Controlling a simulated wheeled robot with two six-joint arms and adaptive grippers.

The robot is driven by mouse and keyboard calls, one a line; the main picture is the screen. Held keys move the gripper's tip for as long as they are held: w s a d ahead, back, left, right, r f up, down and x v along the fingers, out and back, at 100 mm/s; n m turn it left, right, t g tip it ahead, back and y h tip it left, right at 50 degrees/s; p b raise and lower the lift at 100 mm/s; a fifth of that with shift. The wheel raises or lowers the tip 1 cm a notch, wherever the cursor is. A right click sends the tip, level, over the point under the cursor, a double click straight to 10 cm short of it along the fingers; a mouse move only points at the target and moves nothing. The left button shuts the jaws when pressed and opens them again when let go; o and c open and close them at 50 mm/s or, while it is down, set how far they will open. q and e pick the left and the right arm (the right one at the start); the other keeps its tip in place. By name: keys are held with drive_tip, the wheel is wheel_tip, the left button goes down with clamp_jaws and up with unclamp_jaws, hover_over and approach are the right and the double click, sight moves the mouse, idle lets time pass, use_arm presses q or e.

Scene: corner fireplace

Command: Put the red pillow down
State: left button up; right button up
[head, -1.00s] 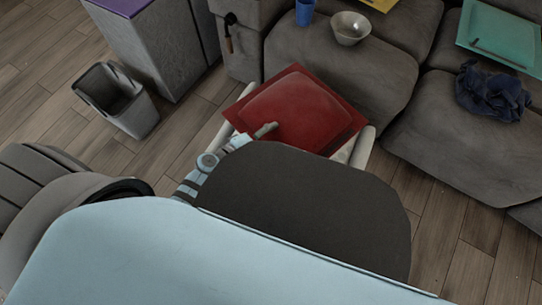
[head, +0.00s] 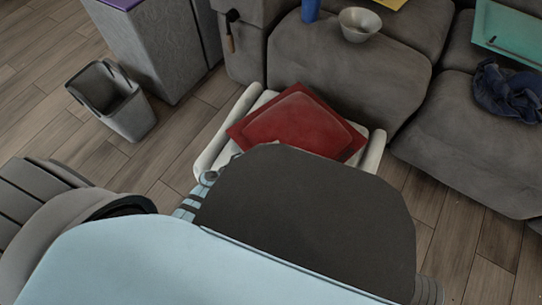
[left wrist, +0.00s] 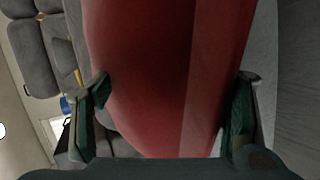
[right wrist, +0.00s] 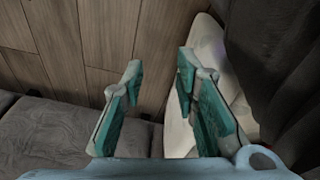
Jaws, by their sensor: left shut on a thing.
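The red pillow (head: 298,125) appears over a white seat with rounded arms (head: 236,117) in the head view. I cannot tell whether it touches the seat. In the left wrist view the pillow (left wrist: 145,60) fills the space between the fingers of my left gripper (left wrist: 170,95), which is shut on it. My own body hides this gripper in the head view. My right gripper (right wrist: 160,75) is open and empty in the right wrist view, with white material, apparently the seat (right wrist: 180,135), behind its right finger.
A grey sofa (head: 345,80) stands behind the seat, with a metal bowl (head: 360,24), a blue cup (head: 310,10), a teal tray-like item (head: 508,35) and a dark blue cloth (head: 507,90) on it. A grey bin (head: 113,100) stands on the wood floor at left.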

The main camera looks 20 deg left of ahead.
drive_tip(key=shift+r, duration=0.1)
use_arm(q)
drive_tip(key=o, duration=1.7)
drive_tip(key=shift+s+a+r, duration=0.1)
drive_tip(key=shift+s, duration=0.15)
drive_tip(key=p+v, duration=0.2)
drive_tip(key=v, duration=0.9)
drive_tip(key=shift+s+a+r, duration=0.1)
drive_tip(key=shift+s, duration=0.15)
use_arm(e)
drive_tip(key=x, duration=0.5)
drive_tip(key=shift+s+d+f, duration=0.15)
drive_tip(key=shift+s+f, duration=0.15)
